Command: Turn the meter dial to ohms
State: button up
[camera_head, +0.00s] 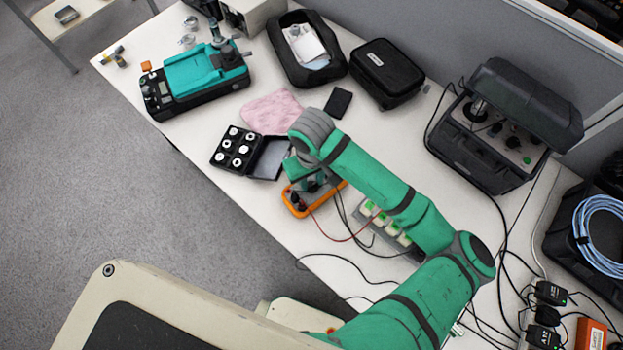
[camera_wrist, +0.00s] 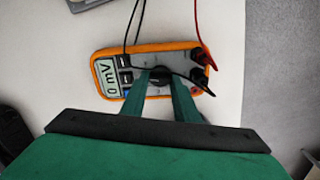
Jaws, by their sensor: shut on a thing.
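The meter (camera_wrist: 112,55) lies flat on the table, an orange-edged multimeter with a grey face. In the wrist view its display (camera_wrist: 109,75) reads "0 mV". My gripper (camera_wrist: 160,80) is over the middle of the meter, with its two green fingers shut on the black dial (camera_wrist: 160,73). The fingers hide part of the dial and its markings, so I cannot read where it points. A red lead and black leads (camera_wrist: 201,55) run to the meter's jack end. In the head view my arm partly covers the meter (camera_head: 296,207).
An open black case with white round pieces (camera_head: 237,148) lies beside the meter. A pink cloth (camera_head: 270,110) lies behind. The table's front edge is close to the meter.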

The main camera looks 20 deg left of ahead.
aim_at(311, 184)
jog(key=shift+n, duration=1.3)
jog(key=o, duration=1.1)
jog(key=shift+c, duration=0.2)
jog(key=shift+r, duration=0.15)
notch_tip(311, 184, up, 11)
jog(key=shift+f, duration=0.2)
